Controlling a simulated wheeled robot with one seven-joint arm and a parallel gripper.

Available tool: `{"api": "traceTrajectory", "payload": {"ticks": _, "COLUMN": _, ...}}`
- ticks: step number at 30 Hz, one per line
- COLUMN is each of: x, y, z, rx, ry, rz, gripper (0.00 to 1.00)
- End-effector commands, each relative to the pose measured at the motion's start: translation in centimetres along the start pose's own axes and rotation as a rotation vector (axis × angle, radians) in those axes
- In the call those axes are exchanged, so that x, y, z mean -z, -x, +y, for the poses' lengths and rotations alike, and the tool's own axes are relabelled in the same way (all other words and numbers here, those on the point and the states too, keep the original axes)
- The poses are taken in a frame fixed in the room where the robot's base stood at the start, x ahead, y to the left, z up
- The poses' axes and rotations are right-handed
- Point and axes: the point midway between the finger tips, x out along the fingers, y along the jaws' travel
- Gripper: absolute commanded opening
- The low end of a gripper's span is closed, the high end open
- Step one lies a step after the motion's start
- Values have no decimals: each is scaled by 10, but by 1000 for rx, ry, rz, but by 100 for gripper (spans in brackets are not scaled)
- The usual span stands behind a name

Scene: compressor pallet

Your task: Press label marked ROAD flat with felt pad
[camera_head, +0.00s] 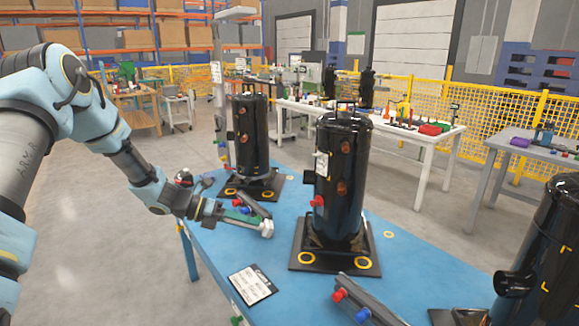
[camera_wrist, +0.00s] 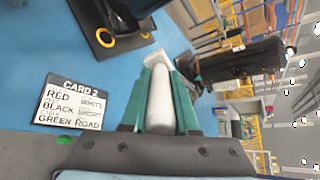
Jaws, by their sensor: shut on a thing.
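My gripper (camera_head: 243,218) is above the blue table, left of the middle black compressor (camera_head: 340,180) and apart from it. In the wrist view, my gripper (camera_wrist: 159,98) has teal fingers closed on a pale felt pad (camera_wrist: 160,52), whose whitish end sticks out beyond them. The pad's end also shows in the head view (camera_head: 267,229). A small whitish label (camera_head: 321,163) is on the middle compressor's left side, above a red cap; its writing is too small to read. A card (camera_wrist: 70,105) headed CARD 2 lists RED, BLACK and GREEN, with ROAD beside GREEN.
Another black compressor (camera_head: 250,135) stands behind left, and one (camera_head: 545,250) at the right front. A dark holder with red and blue caps (camera_head: 365,303) lies at the front edge. A similar holder is partly hidden behind my gripper. Bare blue tabletop (camera_head: 225,250) surrounds the card.

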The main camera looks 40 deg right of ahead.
Motion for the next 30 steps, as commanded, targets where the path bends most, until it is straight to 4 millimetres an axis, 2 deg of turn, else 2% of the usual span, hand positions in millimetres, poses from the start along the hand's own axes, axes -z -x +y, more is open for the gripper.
{"api": "traceTrajectory", "payload": {"ticks": 1, "x": -13, "y": -8, "z": -14, "rx": 7, "ry": 30, "rz": -79, "gripper": 0}}
{"api": "traceTrajectory", "payload": {"ticks": 6, "x": -54, "y": -33, "z": -46, "rx": 12, "ry": 82, "rz": -310, "gripper": 0}}
{"api": "traceTrajectory", "payload": {"ticks": 15, "x": -118, "y": -57, "z": -94, "rx": 29, "ry": 100, "rz": -585, "gripper": 0}}
{"api": "traceTrajectory", "payload": {"ticks": 19, "x": -132, "y": -60, "z": -104, "rx": 34, "ry": 99, "rz": -636, "gripper": 0}}
{"api": "traceTrajectory", "payload": {"ticks": 30, "x": -143, "y": -73, "z": -104, "rx": 35, "ry": 98, "rz": -646, "gripper": 0}}
